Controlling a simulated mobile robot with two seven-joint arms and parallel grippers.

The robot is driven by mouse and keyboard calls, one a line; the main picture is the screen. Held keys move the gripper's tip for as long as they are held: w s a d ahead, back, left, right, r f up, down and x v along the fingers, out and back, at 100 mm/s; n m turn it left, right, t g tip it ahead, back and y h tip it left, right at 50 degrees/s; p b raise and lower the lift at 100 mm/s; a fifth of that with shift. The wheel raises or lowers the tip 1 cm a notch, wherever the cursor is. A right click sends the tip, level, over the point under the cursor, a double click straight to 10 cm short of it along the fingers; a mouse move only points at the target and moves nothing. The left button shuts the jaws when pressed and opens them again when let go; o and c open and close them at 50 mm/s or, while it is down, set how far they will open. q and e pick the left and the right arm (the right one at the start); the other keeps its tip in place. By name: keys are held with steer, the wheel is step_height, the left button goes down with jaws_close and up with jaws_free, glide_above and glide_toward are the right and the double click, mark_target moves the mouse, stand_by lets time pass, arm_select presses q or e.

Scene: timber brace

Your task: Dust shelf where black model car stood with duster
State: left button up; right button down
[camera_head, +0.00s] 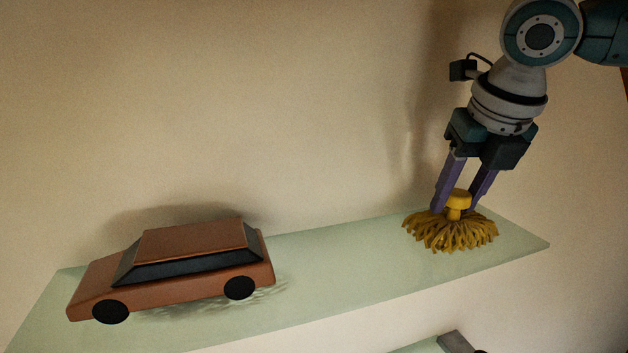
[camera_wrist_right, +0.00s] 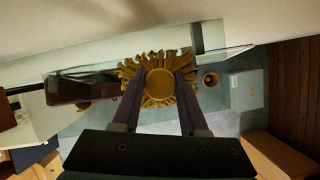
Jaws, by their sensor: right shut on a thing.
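A yellow duster (camera_head: 450,236) with a round knob and a fringed head rests on, or just above, the right end of the pale green shelf (camera_head: 345,262). My right gripper (camera_head: 456,205) is shut on the duster's knob, its purple fingers on either side, pointing down. The duster also shows between the fingers in the right wrist view (camera_wrist_right: 160,92). A brown model car (camera_head: 190,262) with black wheels stands at the left of the shelf, apart from the duster. No black car is in view. My left gripper is not in view.
A plain beige wall (camera_head: 250,110) rises behind the shelf. The shelf between car and duster is bare. A grey object (camera_head: 455,342) shows lower down at the bottom edge.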

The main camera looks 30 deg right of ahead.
mark_target(421, 220)
steer(key=shift+w+a+f, duration=0.1)
steer(key=shift+w+a, duration=0.1)
steer(key=shift+a, duration=0.55)
steer(key=shift+w+a+r, duration=0.1)
steer(key=shift+w+a, duration=0.05)
steer(key=shift+a, duration=0.6)
steer(key=shift+w+a+f, duration=0.1)
steer(key=shift+w+a, duration=0.1)
steer(key=shift+a, duration=0.55)
steer(key=shift+w+a, duration=0.25)
steer(key=shift+a, duration=0.8)
steer(key=shift+w+a, duration=0.3)
steer(key=shift+a, duration=0.7)
steer(key=shift+w+a, duration=0.25)
steer(key=shift+a, duration=0.8)
steer(key=shift+w+a, duration=0.2)
steer(key=shift+a, duration=0.75)
steer(key=shift+w+a, duration=0.2)
steer(key=shift+a, duration=0.7)
step_height(421, 220, up, 6)
step_height(421, 220, up, 3)
steer(key=shift+r, duration=0.1)
